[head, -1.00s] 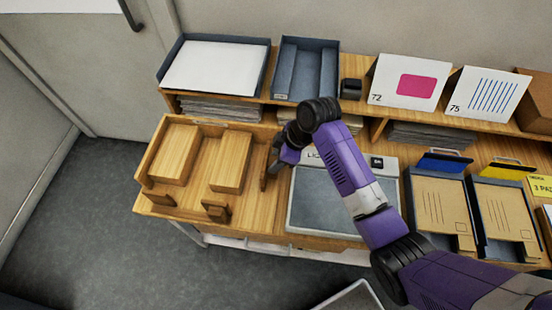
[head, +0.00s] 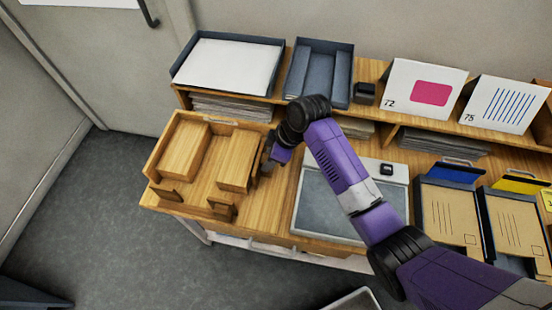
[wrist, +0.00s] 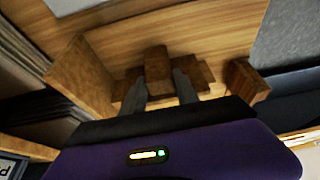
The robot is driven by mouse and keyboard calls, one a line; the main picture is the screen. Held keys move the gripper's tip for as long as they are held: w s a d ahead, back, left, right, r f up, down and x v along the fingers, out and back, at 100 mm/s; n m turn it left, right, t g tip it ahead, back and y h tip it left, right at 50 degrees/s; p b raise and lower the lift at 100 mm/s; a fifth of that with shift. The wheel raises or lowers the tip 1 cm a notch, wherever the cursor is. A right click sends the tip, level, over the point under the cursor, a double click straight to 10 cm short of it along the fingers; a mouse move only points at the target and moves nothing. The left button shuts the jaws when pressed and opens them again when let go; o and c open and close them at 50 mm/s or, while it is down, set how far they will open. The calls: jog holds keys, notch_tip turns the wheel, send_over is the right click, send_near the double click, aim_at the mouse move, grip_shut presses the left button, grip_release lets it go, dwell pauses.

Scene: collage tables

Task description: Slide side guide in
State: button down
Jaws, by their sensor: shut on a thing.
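A wooden jig (head: 200,187) stands at the left of the table, with two pale wooden blocks, the left block (head: 183,150) and the right block (head: 238,160), in it. The brown side guide (head: 257,160) stands upright along the right block's right side, with little or no gap visible. My gripper (head: 270,163) is at its right, partly hidden by my arm. In the wrist view, the two fingers of my gripper (wrist: 161,86) are shut on the brown knob (wrist: 157,65) of the side guide.
Two small brown stops, left (head: 168,193) and right (head: 221,209), stand at the jig's front edge. A grey-topped scale (head: 330,212) lies to the right. A shelf with a paper tray (head: 225,65) runs behind.

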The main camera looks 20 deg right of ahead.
jog(key=shift+w+a, duration=0.1)
jog(key=shift+a, duration=0.1)
jog(key=c, duration=0.9)
grip_release()
jog(key=shift+a, duration=0.1)
jog(key=shift+d+b+v, duration=0.2)
jog(key=shift+b+v, duration=0.2)
jog(key=shift+v, duration=3.6)
